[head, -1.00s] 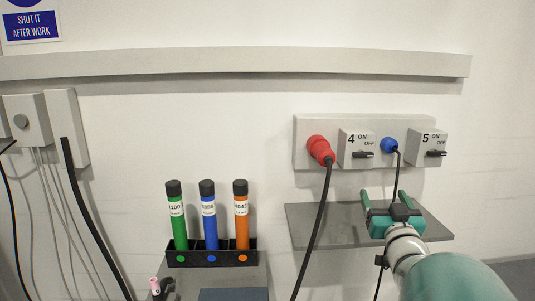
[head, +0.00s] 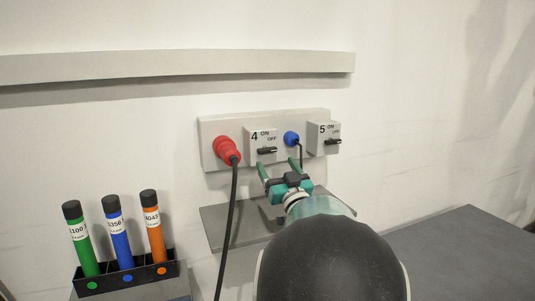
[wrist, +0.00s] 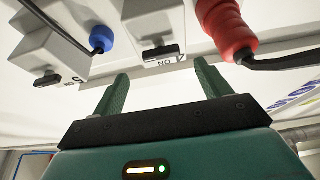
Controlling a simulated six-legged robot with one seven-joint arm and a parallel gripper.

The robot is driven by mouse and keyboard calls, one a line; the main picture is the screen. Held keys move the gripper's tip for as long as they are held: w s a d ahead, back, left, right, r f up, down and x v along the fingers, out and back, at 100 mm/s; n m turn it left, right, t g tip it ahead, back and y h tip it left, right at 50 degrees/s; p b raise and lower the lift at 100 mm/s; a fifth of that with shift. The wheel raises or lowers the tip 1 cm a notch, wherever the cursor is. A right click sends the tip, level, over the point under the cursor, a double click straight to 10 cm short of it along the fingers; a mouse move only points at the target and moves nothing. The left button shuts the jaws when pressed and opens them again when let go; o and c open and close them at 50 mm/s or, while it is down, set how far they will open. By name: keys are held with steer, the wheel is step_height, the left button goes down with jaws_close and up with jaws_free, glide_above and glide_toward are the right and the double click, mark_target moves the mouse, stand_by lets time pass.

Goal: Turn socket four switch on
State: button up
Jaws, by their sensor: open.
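The socket four box (head: 258,139) is on the wall panel, marked ON at the top and OFF at the right. Its black switch handle (head: 267,150) lies horizontal, its end on the OFF side. It also shows in the wrist view (wrist: 161,52). My gripper (head: 278,166) is open and empty, just below socket four in the picture, fingers pointing toward the panel. In the wrist view, the switch is between and beyond the two green fingertips (wrist: 160,72), apart from them.
A red plug (head: 226,150) with a black cable is left of socket four. A blue plug (head: 291,138) is to its right, then the socket five box (head: 324,136). A grey shelf (head: 225,228) is below. A rack of marker-like tubes (head: 128,278) stands at the lower left.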

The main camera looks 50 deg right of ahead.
mark_target(268, 151)
steer(key=x, duration=0.6)
steer(key=shift+w, duration=0.3)
steer(key=c, duration=1)
steer(key=shift+n, duration=0.5)
steer(key=n+t+y, duration=0.1)
steer(key=n+y, duration=0.2)
steer(key=n, duration=0.2)
steer(key=n+y, duration=0.1)
steer(key=n, duration=0.2)
steer(key=n+y, duration=0.2)
steer(key=n, duration=0.2)
steer(key=shift+s+d+r+y, duration=0.1)
steer(key=shift+y, duration=0.2)
steer(key=n, duration=0.2)
steer(key=n+g+y, duration=0.1)
steer(key=n, duration=0.2)
steer(key=shift+y, duration=0.3)
steer(key=shift+n+g+y, duration=0.4)
steer(key=shift+n+g, duration=0.4)
steer(key=shift+n, duration=1.4)
